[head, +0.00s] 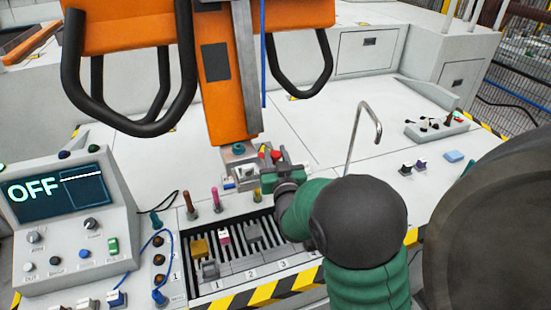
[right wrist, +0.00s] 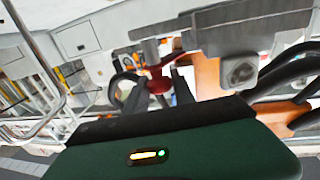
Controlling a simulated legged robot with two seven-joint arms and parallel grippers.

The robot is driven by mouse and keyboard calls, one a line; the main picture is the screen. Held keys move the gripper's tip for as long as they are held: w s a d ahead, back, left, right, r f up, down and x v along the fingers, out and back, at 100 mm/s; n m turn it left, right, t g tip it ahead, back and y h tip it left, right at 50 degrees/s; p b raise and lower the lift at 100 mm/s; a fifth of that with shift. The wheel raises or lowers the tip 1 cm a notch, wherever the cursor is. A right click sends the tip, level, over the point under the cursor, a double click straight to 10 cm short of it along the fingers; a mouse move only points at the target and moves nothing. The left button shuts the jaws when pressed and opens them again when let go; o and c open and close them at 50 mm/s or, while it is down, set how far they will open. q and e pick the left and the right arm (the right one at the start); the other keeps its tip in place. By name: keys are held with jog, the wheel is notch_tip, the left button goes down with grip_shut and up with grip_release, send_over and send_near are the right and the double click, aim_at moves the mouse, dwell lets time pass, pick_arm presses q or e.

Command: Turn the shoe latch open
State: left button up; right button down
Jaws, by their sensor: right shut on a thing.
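The shoe (head: 240,160) is a grey metal block at the lower end of the orange hanging column. A red latch handle (head: 267,154) sticks out on its right side. In the right wrist view the red latch (right wrist: 159,83) is between the two dark fingers. My right gripper (head: 272,161) reaches in from the right and is shut on the latch; its green arm hides part of the shoe's right side. It also shows in the right wrist view (right wrist: 158,92). My left gripper is not in view.
A slotted rack (head: 235,262) with several small parts lies below the shoe. A console (head: 65,225) reading OFF stands at the left. A bent metal rod (head: 356,130) rises at the right. Black hoop handles (head: 130,125) hang from the orange frame (head: 213,85).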

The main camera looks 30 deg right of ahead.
jog(key=shift+r+m+g+h+p, duration=0.1)
jog(key=shift+m+g+h+p, duration=0.2)
jog(key=shift+m+g+h, duration=0.8)
jog(key=shift+m+g+h+p, duration=0.25)
jog(key=shift+m+g+h, duration=0.4)
jog(key=shift+h, duration=0.75)
jog(key=shift+m+h, duration=0.3)
jog(key=shift+m, duration=0.05)
jog(key=c, duration=1.1)
grip_release()
jog(key=shift+w, duration=0.1)
jog(key=v, duration=1.6)
jog(key=shift+s+a+b, duration=0.25)
jog(key=shift+a+b, duration=0.1)
jog(key=shift+b, duration=0.05)
jog(key=shift+o, duration=0.2)
